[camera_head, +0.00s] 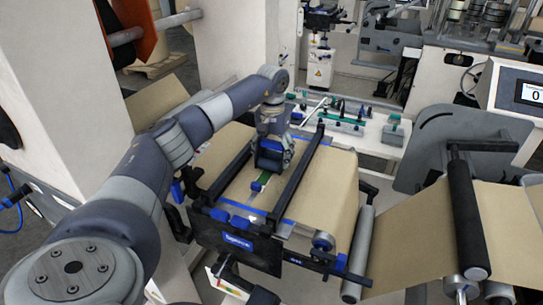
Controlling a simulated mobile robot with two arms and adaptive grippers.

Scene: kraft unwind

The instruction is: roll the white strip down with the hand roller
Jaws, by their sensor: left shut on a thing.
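My left gripper (268,169) points down over the splice table between two dark rails. It is shut on a small tool, presumably the hand roller, which is mostly hidden by the fingers. A small green part (262,180) shows just below the fingertips, close to the brown kraft web (325,180). A narrow pale band, possibly the white strip, shows beside the green part; its ends are hidden by the gripper and rails. I cannot tell whether the roller touches the strip. My right gripper cannot be made out.
The near dark rail (296,178) and far dark rail (231,170) bound the working gap. A white bench (372,133) with green and blue tools stands behind. A metal roller (361,245) and a black roller (466,215) stand to the right.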

